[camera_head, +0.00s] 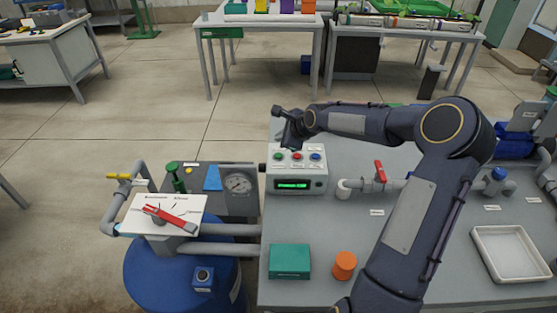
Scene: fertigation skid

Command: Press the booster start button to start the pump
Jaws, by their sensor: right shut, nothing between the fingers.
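A white control box (298,174) stands at the back left edge of the grey bench. Its sloped top carries a green button (278,155), a red button (297,155) and a blue button (316,156), each with a small label too small to read. A green-lit display (292,185) is on its front. My right gripper (289,143) is shut and empty, pointing down over the back of the box near the green and red buttons. Whether it touches anything cannot be told. My left gripper is not in view.
A pipe with a red-handled valve (380,172) runs right of the box. A teal box (290,261), an orange cup (344,265) and a white tray (512,253) rest on the bench. A blue tank (150,270) with a red lever (170,219) stands left.

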